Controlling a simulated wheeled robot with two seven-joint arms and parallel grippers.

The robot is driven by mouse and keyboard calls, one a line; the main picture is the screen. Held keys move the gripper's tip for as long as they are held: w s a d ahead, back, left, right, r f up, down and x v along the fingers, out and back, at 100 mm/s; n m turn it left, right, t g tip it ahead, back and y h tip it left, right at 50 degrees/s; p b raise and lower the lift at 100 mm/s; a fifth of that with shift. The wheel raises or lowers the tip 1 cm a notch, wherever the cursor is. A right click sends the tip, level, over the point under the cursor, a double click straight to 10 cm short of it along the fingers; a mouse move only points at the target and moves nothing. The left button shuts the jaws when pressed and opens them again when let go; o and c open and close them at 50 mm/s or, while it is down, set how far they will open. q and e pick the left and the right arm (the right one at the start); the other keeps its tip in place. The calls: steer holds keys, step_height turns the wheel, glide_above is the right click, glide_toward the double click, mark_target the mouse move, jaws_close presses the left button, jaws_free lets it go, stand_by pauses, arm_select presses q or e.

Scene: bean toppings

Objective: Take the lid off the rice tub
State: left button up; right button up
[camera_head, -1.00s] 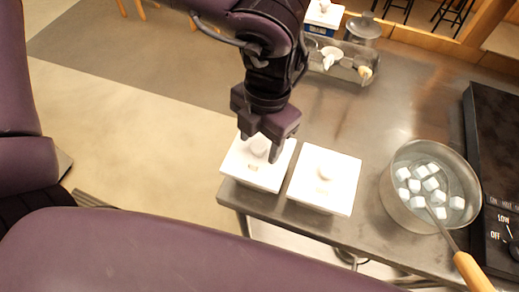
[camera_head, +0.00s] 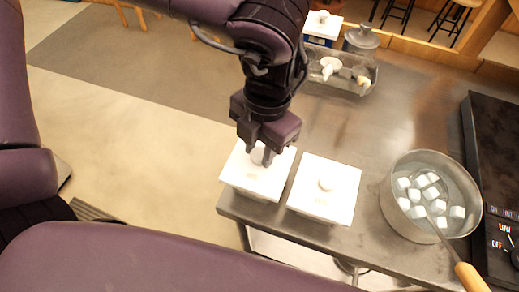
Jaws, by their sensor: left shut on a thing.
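Two square tubs with white lids and round knobs stand side by side at the table's near left edge. My left gripper (camera_head: 262,158) points down over the left tub and is shut on the knob of its white lid (camera_head: 240,172). The lid looks seated on its tub, and the fingers hide part of the knob. The right tub's lid (camera_head: 337,194) is in place with its knob free. I cannot tell from the picture which tub holds rice. My right gripper is not in view.
A steel pot (camera_head: 392,214) with white cubes and a wooden-handled ladle (camera_head: 468,275) stands right of the tubs, beside a black cooker (camera_head: 500,150). A metal tray (camera_head: 318,88) with utensils and a lidded canister (camera_head: 361,39) are at the back. The mid-table is clear.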

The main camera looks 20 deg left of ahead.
arm_select(q)
step_height(320, 180, up, 10)
step_height(320, 180, up, 9)
steer(key=p, duration=0.3)
glide_above(260, 152)
steer(key=shift+r, duration=0.2)
